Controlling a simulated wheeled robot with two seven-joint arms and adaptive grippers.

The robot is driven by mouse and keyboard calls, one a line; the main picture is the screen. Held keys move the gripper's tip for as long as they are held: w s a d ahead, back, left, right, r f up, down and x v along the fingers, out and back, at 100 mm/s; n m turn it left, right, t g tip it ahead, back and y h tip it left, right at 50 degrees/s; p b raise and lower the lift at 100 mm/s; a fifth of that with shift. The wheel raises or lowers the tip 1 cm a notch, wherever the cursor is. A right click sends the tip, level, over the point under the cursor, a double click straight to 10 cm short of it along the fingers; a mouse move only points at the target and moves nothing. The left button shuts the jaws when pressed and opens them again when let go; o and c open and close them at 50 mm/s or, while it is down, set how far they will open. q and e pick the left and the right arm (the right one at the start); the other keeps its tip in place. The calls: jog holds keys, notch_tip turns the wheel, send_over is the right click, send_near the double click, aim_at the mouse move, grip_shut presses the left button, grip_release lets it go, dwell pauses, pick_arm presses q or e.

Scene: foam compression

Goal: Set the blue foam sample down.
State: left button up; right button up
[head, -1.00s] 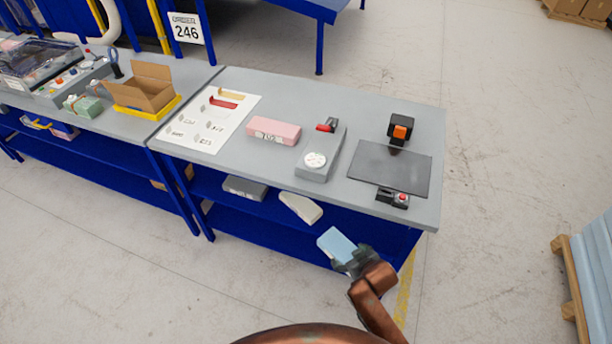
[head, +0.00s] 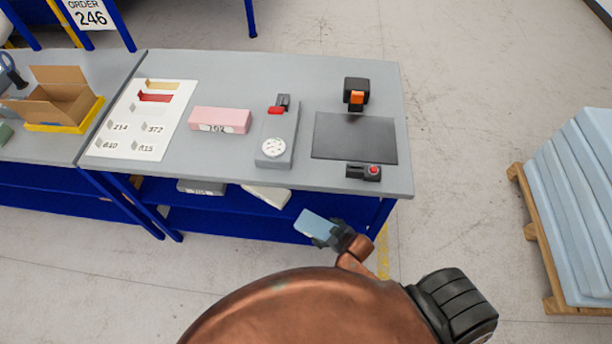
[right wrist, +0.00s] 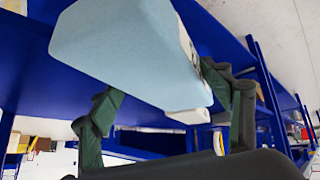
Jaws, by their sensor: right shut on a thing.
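The blue foam sample (head: 316,223) is a pale blue block held in my right gripper (head: 330,236), in front of the table's front edge. In the right wrist view the blue foam sample (right wrist: 130,50) fills the upper middle, with a dark finger of my right gripper (right wrist: 165,118) on each side of it. A label shows partly on its right side. The bench (head: 225,72) has a grey top with bare patches. My left gripper is not in view.
On the bench are a card with numbers (head: 118,130), a pink foam block (head: 220,120), a grey gauge device (head: 276,150), a dark plate (head: 355,137), an orange-and-black device (head: 356,93) and a red-button box (head: 364,172). A white block (head: 266,195) lies on the shelf below. Blue foam sheets (head: 575,220) stand on a pallet at right.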

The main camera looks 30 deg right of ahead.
jog(key=w+d, duration=0.2)
jog(key=w, duration=0.1)
jog(key=w+d+b, duration=0.1)
jog(key=w+d, duration=0.1)
jog(key=w, duration=0.2)
jog(key=w+d, duration=0.3)
jog(key=shift+w+d+b, duration=0.1)
jog(key=shift+w+b, duration=0.2)
jog(key=shift+w, duration=0.1)
jog(key=shift+w+d, duration=0.1)
jog(key=shift+w, duration=0.15)
jog(key=shift+w+d, duration=0.2)
jog(key=shift+w, duration=0.1)
jog(key=shift+w+d+b, duration=0.2)
jog(key=shift+w+d, duration=0.15)
jog(key=shift+w, duration=0.2)
jog(key=shift+w+d+b, duration=0.15)
jog(key=shift+w+d, duration=0.2)
jog(key=shift+w, duration=0.2)
jog(key=shift+w+d+f, duration=0.2)
jog(key=shift+w+f, duration=0.1)
jog(key=shift+f, duration=0.45)
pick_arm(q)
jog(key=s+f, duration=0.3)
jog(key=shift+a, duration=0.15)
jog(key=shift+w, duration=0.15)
